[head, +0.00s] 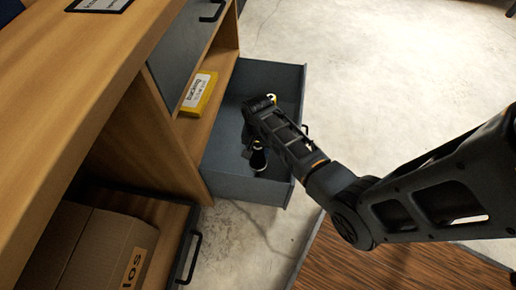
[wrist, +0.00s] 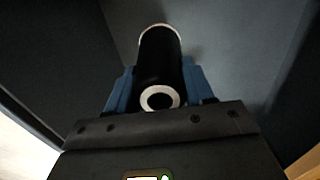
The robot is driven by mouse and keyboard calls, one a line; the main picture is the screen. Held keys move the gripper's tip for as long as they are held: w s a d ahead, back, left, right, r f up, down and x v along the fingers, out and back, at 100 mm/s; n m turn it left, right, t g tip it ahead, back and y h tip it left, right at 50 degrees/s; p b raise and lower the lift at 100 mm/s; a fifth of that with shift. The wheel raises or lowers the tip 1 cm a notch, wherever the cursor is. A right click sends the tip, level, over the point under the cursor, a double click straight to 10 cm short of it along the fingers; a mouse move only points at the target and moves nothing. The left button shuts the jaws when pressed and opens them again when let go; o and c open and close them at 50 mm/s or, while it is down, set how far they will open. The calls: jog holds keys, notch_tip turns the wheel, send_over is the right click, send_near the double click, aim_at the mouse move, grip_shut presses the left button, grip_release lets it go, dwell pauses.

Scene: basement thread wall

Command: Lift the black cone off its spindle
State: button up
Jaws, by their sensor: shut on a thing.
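The black cone (wrist: 160,60) fills the middle of the wrist view, with a pale ring at its near end and a pale rim at its far end. My gripper (wrist: 158,82) has its blue fingers on both sides of it and is shut on it. My gripper's fingers are mostly hidden there by my wrist. No spindle can be made out, so I cannot tell whether the cone is still around one.
A yellow box (head: 199,93) lies on the shelf beside the drawer. A cardboard box (head: 95,250) sits in a lower open drawer. The drawer walls stand close around my gripper; the floor beyond is clear.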

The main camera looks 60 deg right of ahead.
jog(key=shift+r+p, duration=1.95)
jog(key=shift+p, duration=0.1)
